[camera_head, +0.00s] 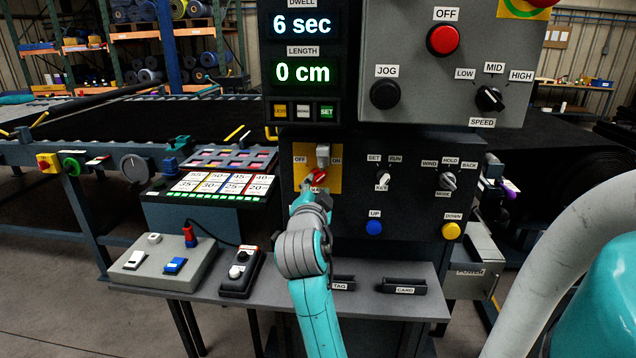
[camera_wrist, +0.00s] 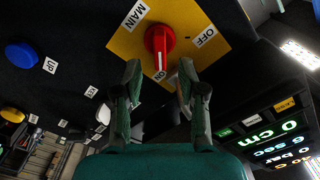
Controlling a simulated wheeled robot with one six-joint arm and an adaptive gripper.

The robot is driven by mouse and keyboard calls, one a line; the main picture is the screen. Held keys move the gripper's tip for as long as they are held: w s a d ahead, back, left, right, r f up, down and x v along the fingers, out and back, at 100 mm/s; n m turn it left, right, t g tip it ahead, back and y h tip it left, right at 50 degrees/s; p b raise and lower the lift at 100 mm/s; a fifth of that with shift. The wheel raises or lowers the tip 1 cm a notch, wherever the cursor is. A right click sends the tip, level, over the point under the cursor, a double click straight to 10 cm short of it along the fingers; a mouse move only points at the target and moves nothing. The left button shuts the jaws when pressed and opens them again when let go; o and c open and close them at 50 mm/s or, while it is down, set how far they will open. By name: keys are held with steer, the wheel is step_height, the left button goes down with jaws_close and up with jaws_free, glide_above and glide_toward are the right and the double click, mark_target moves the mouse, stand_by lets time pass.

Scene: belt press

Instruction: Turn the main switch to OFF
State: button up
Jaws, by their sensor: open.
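The main switch is a red knob (camera_wrist: 160,42) on a yellow plate (camera_wrist: 120,43), labelled MAIN, OFF and ON. In the wrist view the knob's narrow handle points at the ON label (camera_wrist: 160,75). The OFF label (camera_wrist: 205,36) is to its right there. In the head view the knob (camera_head: 317,176) and plate (camera_head: 333,179) show on the dark panel, partly behind my gripper (camera_head: 312,190). In the wrist view my gripper (camera_wrist: 160,72) is open, with one fingertip on each side of the handle's lower end. I cannot tell whether they touch it.
The panel also carries a SET/RUN key switch (camera_head: 383,178), a mode knob (camera_head: 447,181), a blue UP button (camera_head: 374,227) and a yellow DOWN button (camera_head: 451,230). A grey control box (camera_head: 155,262) stands on the shelf at left. The display housing overhangs the panel.

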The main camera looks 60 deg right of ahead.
mark_target(318, 180)
steer(key=shift+x, duration=1.9)
steer(key=shift+c, duration=0.3)
jaws_close()
